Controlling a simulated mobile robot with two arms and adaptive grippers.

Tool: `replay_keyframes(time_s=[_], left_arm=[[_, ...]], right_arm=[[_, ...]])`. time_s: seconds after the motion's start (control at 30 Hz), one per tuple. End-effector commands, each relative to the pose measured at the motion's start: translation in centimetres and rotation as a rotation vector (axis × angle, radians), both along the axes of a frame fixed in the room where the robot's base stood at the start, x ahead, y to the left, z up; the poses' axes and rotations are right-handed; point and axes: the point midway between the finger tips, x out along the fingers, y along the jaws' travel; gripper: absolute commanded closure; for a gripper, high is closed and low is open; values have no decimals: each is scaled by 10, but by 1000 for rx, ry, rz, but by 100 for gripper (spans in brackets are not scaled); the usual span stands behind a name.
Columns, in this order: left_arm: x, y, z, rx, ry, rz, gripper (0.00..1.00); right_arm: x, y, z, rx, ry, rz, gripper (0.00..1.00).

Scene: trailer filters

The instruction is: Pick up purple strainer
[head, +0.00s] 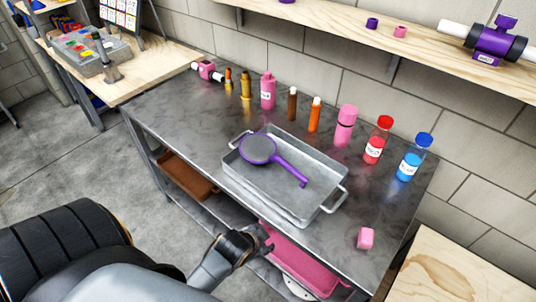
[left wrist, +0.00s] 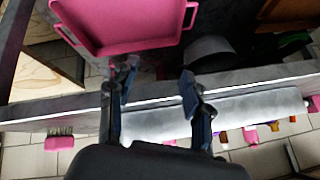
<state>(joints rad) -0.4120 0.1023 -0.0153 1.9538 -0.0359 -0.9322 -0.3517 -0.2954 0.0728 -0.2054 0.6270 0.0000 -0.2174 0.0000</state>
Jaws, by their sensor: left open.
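The purple strainer (head: 288,167), with a round grey mesh head and a purple handle, lies in a grey metal tray (head: 243,188) on the dark workbench. Its head is at the tray's left side and its handle points right and toward the front. My left gripper (head: 266,238) is at the bench's front edge, apart from the strainer and on the near side of the tray. In the left wrist view the left gripper (left wrist: 157,74) has its two fingers apart with nothing between them. The strainer cannot be made out there. My right gripper is not in view.
Bottles and tubes, including a pink bottle (head: 267,92) and a blue-capped bottle (head: 414,158), line the bench's back. A pink tray (head: 300,262) is on the lower shelf near my gripper, also in the left wrist view (left wrist: 120,25).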

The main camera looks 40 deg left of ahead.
Motion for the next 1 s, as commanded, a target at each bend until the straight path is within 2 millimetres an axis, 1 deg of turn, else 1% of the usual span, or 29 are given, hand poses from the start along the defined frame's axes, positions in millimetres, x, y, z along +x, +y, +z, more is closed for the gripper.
replay_keyframes(time_s=[0.03, 0.07, 0.1, 0.13, 0.2, 0.3, 0.4, 0.5, 0.6, 0.67, 0.9, 1.0], left_arm=[[8, 5, 25, 24, -41, -12, 50], [14, 10, 40, 44, -69, -24, 50], [24, 17, 62, 81, -115, -44, 50], [32, 23, 75, 114, -150, -60, 50], [51, 40, 96, 203, -230, -103, 50], [72, 57, 109, 304, -307, -148, 50], [86, 69, 116, 378, -360, -176, 50], [96, 77, 121, 432, -395, -195, 50], [105, 83, 121, 458, -409, -204, 50], [113, 85, 119, 462, -413, -205, 50], [155, 95, 98, 460, -412, -205, 50], [167, 98, 91, 460, -411, -205, 50]], right_arm=[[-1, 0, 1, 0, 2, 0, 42], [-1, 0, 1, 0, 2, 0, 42], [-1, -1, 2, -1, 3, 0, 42], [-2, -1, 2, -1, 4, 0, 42], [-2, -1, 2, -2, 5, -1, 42], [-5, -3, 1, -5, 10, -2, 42], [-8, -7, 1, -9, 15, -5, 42], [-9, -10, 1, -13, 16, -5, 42], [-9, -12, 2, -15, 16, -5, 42], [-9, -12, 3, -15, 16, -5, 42], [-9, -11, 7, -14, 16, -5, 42], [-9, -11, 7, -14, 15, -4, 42]])
